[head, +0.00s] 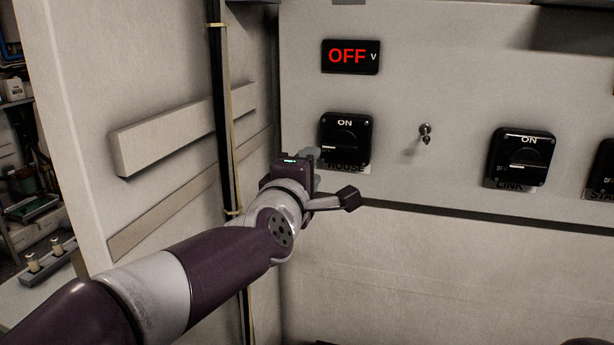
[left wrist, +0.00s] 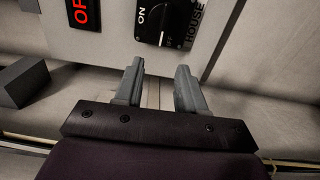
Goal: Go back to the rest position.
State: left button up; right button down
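My left arm reaches in from the left in the head view. Its gripper (head: 314,165) is just in front of the lower left part of the black HOUSE rotary switch (head: 346,132) and partly hidden by my wrist. In the left wrist view the two grey fingers of the gripper (left wrist: 160,68) stand apart with nothing between them. The HOUSE switch also shows beyond the fingertips in the left wrist view (left wrist: 168,20), with a visible gap between. My right gripper is not in view.
A display (head: 350,56) reads OFF in red above the HOUSE switch. A small metal toggle (head: 425,133) and the LINK switch (head: 520,158) are to the right. A side panel with a rail (head: 185,130) and vertical cable run stands close left of my arm.

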pick_arm(q)
jog(key=shift+s+a, duration=0.15)
jog(key=shift+s, duration=0.55)
